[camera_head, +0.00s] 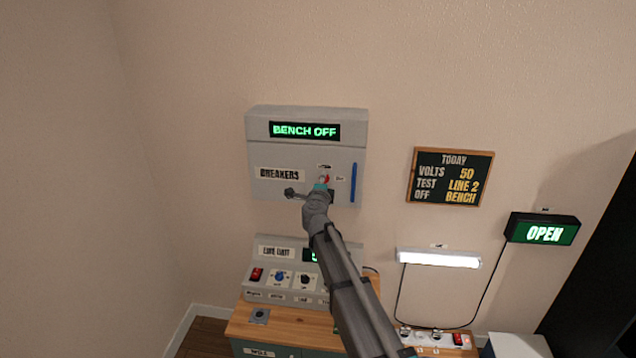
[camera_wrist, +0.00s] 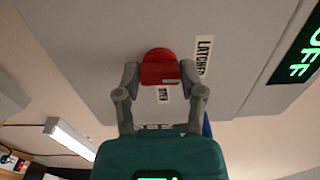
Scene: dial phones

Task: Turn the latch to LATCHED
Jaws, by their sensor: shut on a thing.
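The latch is a small red knob (camera_head: 326,179) on the front of the grey breaker box (camera_head: 300,150). In the wrist view the red knob (camera_wrist: 159,66) sits between my two fingertips. My gripper (camera_wrist: 160,80) is shut on it, with one finger on each side. A LATCHED label (camera_wrist: 204,55) is beside the knob at the upper right, and an OPEN label (camera_wrist: 162,95) is just below it. A pale mark shows on the knob's lower edge, on the OPEN side. In the head view my gripper (camera_head: 323,186) partly covers the knob.
The box display (camera_head: 304,131) reads BENCH OFF. A blue handle (camera_head: 353,182) stands right of the latch. Below is a control panel (camera_head: 285,278) on a wooden bench (camera_head: 245,325). A chalkboard (camera_head: 451,177), a lamp (camera_head: 439,258) and an OPEN sign (camera_head: 543,230) hang to the right.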

